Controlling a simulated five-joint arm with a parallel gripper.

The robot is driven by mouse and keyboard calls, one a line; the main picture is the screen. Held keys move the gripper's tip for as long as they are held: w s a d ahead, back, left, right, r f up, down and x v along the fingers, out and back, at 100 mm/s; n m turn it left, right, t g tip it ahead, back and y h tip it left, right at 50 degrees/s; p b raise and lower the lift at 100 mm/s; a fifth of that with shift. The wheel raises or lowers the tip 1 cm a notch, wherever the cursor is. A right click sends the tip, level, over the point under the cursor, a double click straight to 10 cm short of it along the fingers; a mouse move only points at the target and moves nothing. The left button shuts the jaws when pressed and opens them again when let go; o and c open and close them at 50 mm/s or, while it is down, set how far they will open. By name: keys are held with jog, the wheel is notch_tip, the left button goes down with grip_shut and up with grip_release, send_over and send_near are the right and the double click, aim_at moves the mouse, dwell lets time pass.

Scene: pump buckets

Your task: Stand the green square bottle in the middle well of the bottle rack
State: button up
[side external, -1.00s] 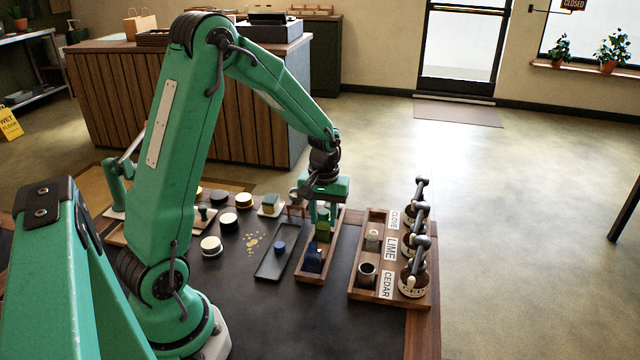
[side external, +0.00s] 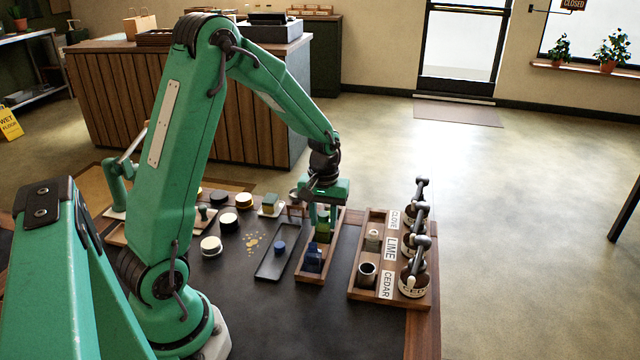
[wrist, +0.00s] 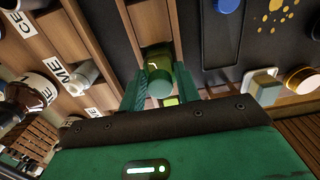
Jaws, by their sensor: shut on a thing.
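The green square bottle (side external: 323,232) is upright between the fingers of my gripper (side external: 323,218), which is shut on it. In the wrist view, its round green cap (wrist: 160,86) shows between my two fingers (wrist: 162,88). The bottle is over or in the middle part of the wooden bottle rack (side external: 311,279). I cannot tell whether its base touches the floor of the well. My gripper hides the far end.
To the right, a wooden tray (side external: 350,292) holds cups and dark pump bottles (side external: 413,276) beside name labels. To the left, a dark tray (side external: 268,270) holds a blue disc (side external: 280,247). Several round tins, such as a white one (side external: 211,245), stand farther left.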

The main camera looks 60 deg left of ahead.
jog(key=shift+f, duration=0.3)
jog(key=o, duration=1)
jog(key=shift+r, duration=0.15)
jog(key=shift+r, duration=3.35)
jog(key=shift+s+d+r, duration=0.15)
jog(key=shift+d+r, duration=0.2)
jog(key=shift+r, duration=0.2)
jog(key=s+d+r+m+t, duration=0.2)
jog(key=s+d+r+m, duration=0.1)
jog(key=s+d+r, duration=0.1)
jog(key=s+d+r+m+t, duration=0.1)
jog(key=s+d+r+m, duration=0.2)
jog(key=s, duration=0.3)
jog(key=s+d+r+m+t, duration=0.2)
jog(key=s+d+r+m, duration=0.1)
jog(key=s+d+r, duration=0.2)
jog(key=shift+s+t, duration=0.3)
